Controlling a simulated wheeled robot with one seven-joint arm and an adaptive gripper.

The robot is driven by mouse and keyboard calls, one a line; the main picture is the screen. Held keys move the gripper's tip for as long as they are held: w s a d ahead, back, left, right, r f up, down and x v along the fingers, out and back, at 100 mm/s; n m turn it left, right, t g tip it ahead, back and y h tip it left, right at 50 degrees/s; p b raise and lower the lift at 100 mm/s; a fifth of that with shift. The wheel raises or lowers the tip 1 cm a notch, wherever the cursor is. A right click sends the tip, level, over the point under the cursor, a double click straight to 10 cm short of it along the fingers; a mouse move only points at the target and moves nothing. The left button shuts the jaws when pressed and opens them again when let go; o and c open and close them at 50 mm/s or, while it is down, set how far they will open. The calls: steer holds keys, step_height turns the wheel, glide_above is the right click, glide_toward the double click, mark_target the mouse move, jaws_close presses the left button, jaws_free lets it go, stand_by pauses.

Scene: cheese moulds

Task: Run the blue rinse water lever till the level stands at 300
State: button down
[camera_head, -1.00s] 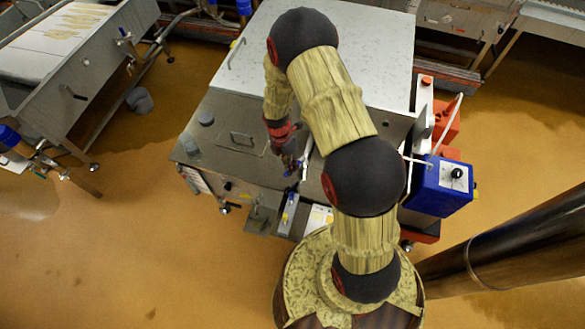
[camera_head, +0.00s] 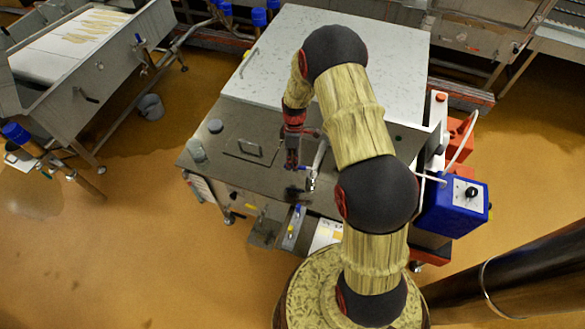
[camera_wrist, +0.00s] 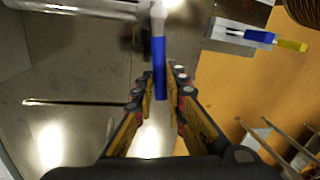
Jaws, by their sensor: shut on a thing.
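The blue lever (camera_wrist: 159,68) hangs from a metal pipe fitting and lies between my fingertips in the wrist view. My gripper (camera_wrist: 160,76) is shut on this lever, one finger on each side. In the head view my gripper (camera_head: 291,163) is over the front right part of the steel machine top, beside a pale pipe (camera_head: 318,160). The lever is only a small blue spot there (camera_head: 300,169). No level reading of 300 can be made out in either view.
The steel machine top (camera_head: 215,160) has a handled lid (camera_head: 249,148). A holder with a blue and yellow pen-like thing (camera_wrist: 260,37) is beside the lever. A blue box with a dial (camera_head: 455,198) stands right of my arm. Floor is open at the left front.

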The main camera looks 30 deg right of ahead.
steer(key=shift+w+d+m+b, duration=0.2)
steer(key=shift+w+d+m, duration=0.15)
steer(key=shift+m, duration=0.3)
steer(key=shift+w+d+m+b, duration=0.25)
steer(key=shift+w+m, duration=0.1)
steer(key=shift+m, duration=0.3)
steer(key=c, duration=1.8)
jaws_free()
step_height(320, 180, up, 12)
steer(key=w+d, duration=0.1)
steer(key=shift+w+d, duration=0.3)
steer(key=shift+d, duration=0.1)
steer(key=shift+f, duration=0.15)
